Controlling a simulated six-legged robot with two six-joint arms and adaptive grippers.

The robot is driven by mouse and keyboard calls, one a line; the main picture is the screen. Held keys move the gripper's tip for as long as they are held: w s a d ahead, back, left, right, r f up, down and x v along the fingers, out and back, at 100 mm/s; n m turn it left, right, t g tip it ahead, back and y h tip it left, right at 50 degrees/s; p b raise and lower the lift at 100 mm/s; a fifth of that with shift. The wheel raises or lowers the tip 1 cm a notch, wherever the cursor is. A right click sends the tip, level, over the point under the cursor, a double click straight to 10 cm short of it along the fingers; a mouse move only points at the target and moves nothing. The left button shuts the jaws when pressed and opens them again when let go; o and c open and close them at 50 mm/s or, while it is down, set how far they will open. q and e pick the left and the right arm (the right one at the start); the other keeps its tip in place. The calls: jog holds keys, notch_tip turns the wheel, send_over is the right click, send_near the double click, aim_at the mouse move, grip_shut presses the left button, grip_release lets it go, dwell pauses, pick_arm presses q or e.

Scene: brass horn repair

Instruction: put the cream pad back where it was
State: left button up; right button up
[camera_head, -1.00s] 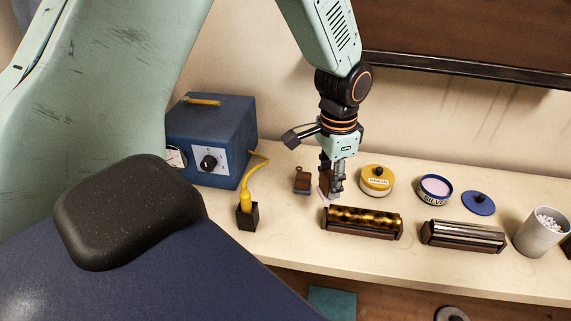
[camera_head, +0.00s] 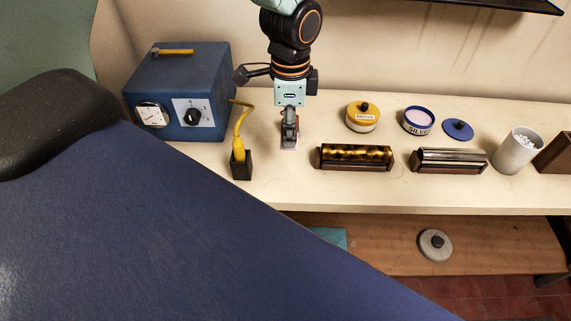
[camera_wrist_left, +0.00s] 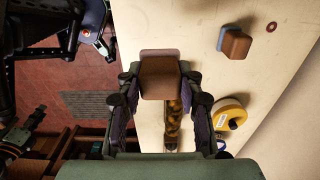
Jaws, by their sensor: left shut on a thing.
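My left gripper (camera_head: 289,134) is pointing down over the bench, between the yellow-handled tool and the brass tube. It is shut on the cream pad, a brown block with a pale pinkish-cream face (camera_wrist_left: 160,53), seen between the fingers in the left wrist view. I cannot tell whether the pad touches the bench (camera_head: 340,191). A second brown block with a blue face (camera_wrist_left: 235,43) lies on the bench in the left wrist view; in the head view my gripper hides it. My right gripper is not in view.
A yellow-handled tool (camera_head: 241,166) stands in a black holder, left of my gripper, by a blue box (camera_head: 180,91). To the right are the brass tube (camera_head: 354,153) on its cradle, a yellow tin (camera_head: 362,118), an open blue tin (camera_head: 417,122), and a silver tube (camera_head: 449,157).

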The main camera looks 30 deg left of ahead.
pick_arm(q)
notch_tip(320, 180, down, 6)
jog(key=shift+w+d+r, duration=0.1)
jog(key=shift+d+f+b, duration=0.1)
jog(key=shift+f+b, duration=0.2)
jog(key=shift+f, duration=0.1)
jog(key=f, duration=0.3)
jog(key=shift+a+f, duration=0.25)
jog(key=shift+f, duration=0.1)
jog(key=shift+d+r, duration=0.1)
jog(key=shift+d, duration=0.05)
jog(key=o, duration=1.2)
jog(key=shift+f, duration=0.2)
jog(key=shift+r, duration=0.1)
